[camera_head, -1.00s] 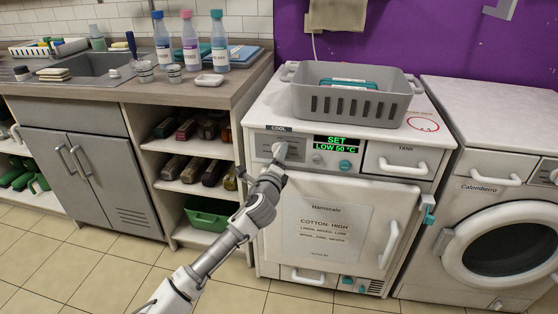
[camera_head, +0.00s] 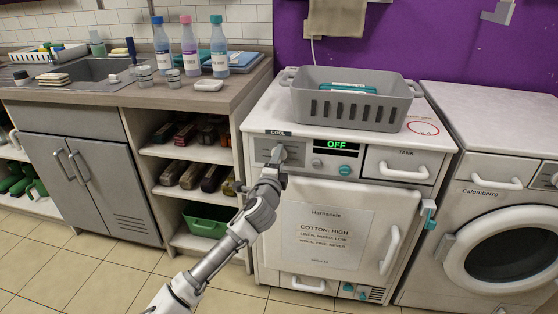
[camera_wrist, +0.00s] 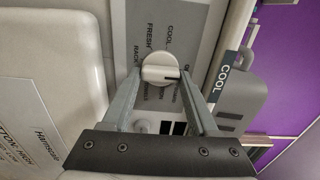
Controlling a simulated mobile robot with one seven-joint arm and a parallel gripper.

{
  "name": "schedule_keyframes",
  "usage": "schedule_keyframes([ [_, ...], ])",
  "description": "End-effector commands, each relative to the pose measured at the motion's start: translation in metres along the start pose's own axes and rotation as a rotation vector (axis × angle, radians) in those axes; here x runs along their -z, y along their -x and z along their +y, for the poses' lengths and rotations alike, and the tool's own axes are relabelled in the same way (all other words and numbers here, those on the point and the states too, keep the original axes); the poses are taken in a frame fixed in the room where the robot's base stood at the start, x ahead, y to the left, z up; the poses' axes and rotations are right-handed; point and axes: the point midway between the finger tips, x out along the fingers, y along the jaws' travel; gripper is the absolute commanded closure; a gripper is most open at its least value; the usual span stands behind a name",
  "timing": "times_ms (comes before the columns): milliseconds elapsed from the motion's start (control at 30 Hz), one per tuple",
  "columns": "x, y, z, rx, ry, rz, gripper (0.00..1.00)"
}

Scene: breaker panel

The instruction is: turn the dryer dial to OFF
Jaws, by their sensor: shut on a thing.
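The dryer (camera_head: 325,225) stands mid-picture in the head view, with its control panel under the top edge. Its display (camera_head: 336,144) reads OFF in green. The white round dial (camera_wrist: 160,70) sits between my two fingers in the wrist view, with a dark pointer line toward the right of that picture. Words such as COOL, FRESH and RACK are printed around it. My gripper (camera_head: 277,158) is at the left of the panel in the head view, shut on the dial. There the fingers partly hide the dial.
A grey basket (camera_head: 350,112) sits on the dryer top. The tank drawer (camera_head: 397,166) is right of the display, and a paper notice (camera_head: 322,236) is on the dryer door. A washer (camera_head: 500,220) stands at right; open shelves (camera_head: 190,190) are at left.

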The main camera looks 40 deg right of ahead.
Motion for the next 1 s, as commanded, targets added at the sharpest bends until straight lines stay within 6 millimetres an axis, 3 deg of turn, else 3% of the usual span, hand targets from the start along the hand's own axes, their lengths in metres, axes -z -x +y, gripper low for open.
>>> schedule_keyframes([
  [300,0.0,0.0,-0.001,0.001,0.002,0.0,0.96],
  [333,0.0,0.0,-0.001,0.001,0.002,0.0,0.35],
  [467,0.0,0.0,-0.001,0.001,0.002,0.0,0.13],
  [800,0.0,0.002,0.0,0.0,0.001,0.0,0.13],
  [1000,-0.002,0.022,-0.001,0.0,-0.001,-0.002,0.13],
])
